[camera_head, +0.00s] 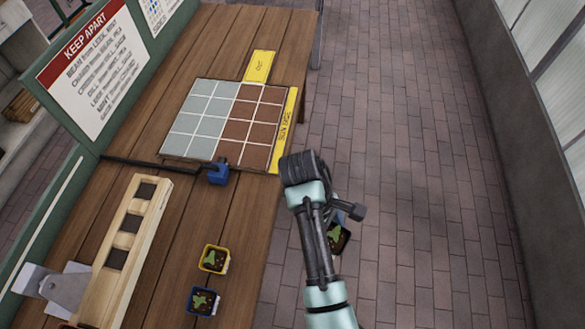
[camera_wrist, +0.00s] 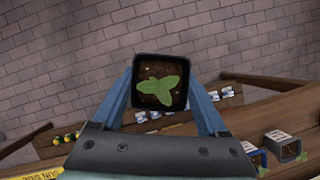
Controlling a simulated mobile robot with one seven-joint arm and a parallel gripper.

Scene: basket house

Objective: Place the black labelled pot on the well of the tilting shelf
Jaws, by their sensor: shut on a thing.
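A black pot (camera_wrist: 187,82) with dark soil and a green leafy seedling is between the two blue fingers of my gripper (camera_wrist: 160,92), which is shut on it. In the head view the black pot (camera_head: 340,240) hangs over the brick floor, right of the table edge, partly hidden by my arm. Its label cannot be seen. A long pale wooden shelf (camera_head: 107,283) with dark square wells lies at the left of the table, beside a grey metal bracket (camera_head: 58,288). I cannot tell whether it is tilted, and my gripper is well away to its right.
On the table are a yellow pot (camera_head: 214,259) and a blue pot (camera_head: 203,302) with seedlings, a small blue object (camera_head: 218,173), and a grey-and-brown grid board (camera_head: 222,122) with yellow labels. A green-framed "KEEP APART" sign (camera_head: 95,75) stands at the left edge. Open floor lies right.

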